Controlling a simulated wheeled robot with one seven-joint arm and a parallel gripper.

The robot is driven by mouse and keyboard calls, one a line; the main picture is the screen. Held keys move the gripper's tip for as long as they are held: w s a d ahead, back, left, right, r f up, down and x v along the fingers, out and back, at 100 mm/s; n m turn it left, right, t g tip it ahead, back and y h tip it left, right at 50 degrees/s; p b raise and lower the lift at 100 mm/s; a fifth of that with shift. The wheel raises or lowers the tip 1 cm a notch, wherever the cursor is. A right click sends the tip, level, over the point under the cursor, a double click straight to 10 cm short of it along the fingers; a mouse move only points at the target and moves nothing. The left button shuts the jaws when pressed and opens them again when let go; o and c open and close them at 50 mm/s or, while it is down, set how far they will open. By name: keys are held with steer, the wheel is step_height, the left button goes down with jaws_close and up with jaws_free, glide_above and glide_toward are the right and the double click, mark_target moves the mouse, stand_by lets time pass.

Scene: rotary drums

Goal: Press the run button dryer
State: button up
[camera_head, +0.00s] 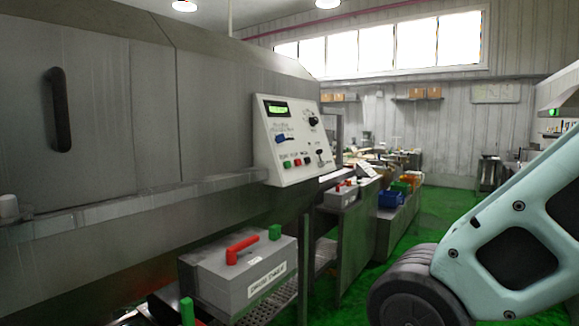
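The panel has a lit green display (277,109), a dark knob (313,121) and a blue control (281,139). Along its lower part are a small green button (286,164), a red button (297,162) and a small lever at the right. The labels are too small to read, so I cannot tell which button is run. My arm's links show at the lower right, apart from the panel. My gripper is outside the frame.
A grey box with a red handle (243,249) stands low in front of the machine. A second machine stand (355,225) and a blue bin (389,199) stand farther back. The green floor (440,215) is open at centre right. A black door handle (59,110) protrudes at left.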

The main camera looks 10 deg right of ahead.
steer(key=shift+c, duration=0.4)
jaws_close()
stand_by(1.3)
